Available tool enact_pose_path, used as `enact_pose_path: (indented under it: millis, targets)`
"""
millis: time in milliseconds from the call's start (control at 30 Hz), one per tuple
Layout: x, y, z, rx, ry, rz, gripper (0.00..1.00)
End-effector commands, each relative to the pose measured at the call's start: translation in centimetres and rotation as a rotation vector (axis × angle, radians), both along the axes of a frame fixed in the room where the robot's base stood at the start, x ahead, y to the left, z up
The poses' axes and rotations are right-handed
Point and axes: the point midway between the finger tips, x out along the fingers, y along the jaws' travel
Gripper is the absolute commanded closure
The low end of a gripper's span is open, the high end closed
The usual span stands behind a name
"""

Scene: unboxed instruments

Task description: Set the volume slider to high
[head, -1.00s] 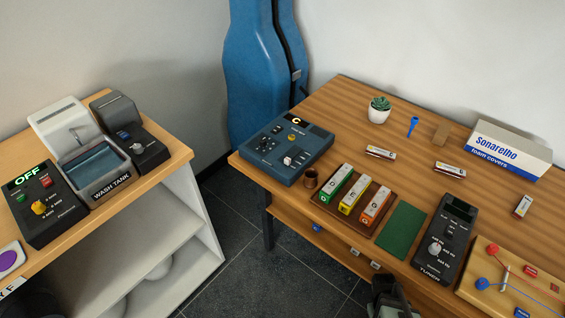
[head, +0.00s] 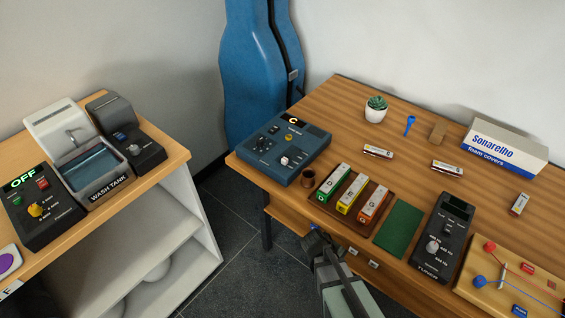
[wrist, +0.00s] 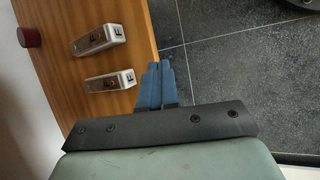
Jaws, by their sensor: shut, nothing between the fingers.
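A blue control box (head: 310,142) with a lit "C" display stands at the near left corner of the wooden table. Its sloping top carries a dark knob (head: 262,144), small buttons and a pale cap (head: 284,160) near the front, which looks like the slider. The labels and the cap's exact setting are too small to read. My gripper (head: 313,232) is in front of the table's front edge, below and to the right of the box, apart from it. In the wrist view its blue fingers (wrist: 154,84) are together and empty.
A green mat (head: 399,228) and a black tuner (head: 443,236) lie further right. Dark floor (head: 226,240) lies open between this table and the left bench.

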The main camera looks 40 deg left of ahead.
Motion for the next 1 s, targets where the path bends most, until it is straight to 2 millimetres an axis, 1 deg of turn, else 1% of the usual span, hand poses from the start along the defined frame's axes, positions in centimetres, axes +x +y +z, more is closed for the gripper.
enact_pose_path:
  millis: [33,167,267,400,500,600,733,900,1000]
  targets:
    - [-0.2,1.7,0.7,0.007,-0.013,0.038,1.00]
    - [-1.1,5.4,2.5,0.042,-0.036,0.113,1.00]
    - [-2.4,8.4,4.0,0.095,-0.044,0.158,1.00]
    - [-5.0,12.8,6.5,0.210,-0.035,0.197,1.00]
    - [-6.9,15.4,8.4,0.300,-0.020,0.207,1.00]
    - [-8.6,17.6,10.3,0.386,-0.003,0.207,1.00]
    - [-10.3,19.9,13.0,0.484,0.015,0.205,1.00]
    - [-11.4,22.0,16.8,0.578,0.023,0.200,1.00]
    - [-11.6,22.9,19.0,0.618,0.018,0.200,1.00]
